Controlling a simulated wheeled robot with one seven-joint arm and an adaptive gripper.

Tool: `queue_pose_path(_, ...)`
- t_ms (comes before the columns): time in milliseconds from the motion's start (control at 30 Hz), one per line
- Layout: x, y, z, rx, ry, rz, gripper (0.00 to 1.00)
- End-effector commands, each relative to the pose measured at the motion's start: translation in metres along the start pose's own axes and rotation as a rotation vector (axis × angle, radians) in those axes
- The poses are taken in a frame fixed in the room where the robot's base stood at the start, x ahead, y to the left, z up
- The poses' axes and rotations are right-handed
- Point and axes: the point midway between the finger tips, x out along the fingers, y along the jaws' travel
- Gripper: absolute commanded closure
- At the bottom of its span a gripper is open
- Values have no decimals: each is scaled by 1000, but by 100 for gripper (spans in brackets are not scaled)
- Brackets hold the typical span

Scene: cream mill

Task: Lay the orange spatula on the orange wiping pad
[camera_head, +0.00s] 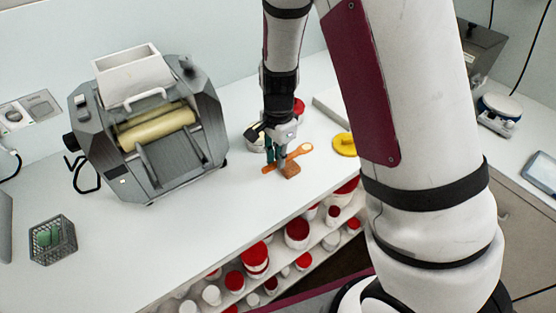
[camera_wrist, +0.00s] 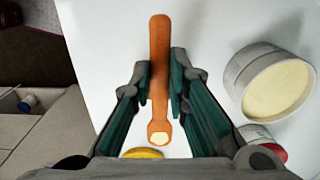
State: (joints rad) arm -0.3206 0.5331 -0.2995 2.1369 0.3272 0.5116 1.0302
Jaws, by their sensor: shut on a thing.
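The orange spatula (camera_head: 302,150) is in my gripper (camera_head: 276,160) above the white counter near its front edge. In the wrist view the spatula (camera_wrist: 159,60) runs lengthwise between the two green-padded fingers (camera_wrist: 162,88), which are shut on its shaft. Its end with a pale oval points to the bottom of that view. A small orange-brown block (camera_head: 291,170), which looks like the wiping pad, sits just right of the fingertips in the head view. I cannot tell whether the spatula touches it.
A grey roller machine (camera_head: 150,130) stands left. A yellow disc (camera_head: 344,144) lies to the right. A cream-filled tub (camera_wrist: 270,82) and a red-lidded jar (camera_head: 299,106) stand behind. A basket (camera_head: 52,240) is far left. Shelves of jars lie below the front edge.

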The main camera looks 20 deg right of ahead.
Motion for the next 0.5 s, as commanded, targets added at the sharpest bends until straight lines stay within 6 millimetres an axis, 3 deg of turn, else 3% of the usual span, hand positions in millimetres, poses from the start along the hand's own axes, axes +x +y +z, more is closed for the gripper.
queue_pose_path(100, 14, 2, 0, 1, 0, 3, 100)
queue_pose_path(467, 19, 0, 0, 0, 0, 0, 100)
queue_pose_path(500, 19, 0, 0, 0, 0, 0, 80)
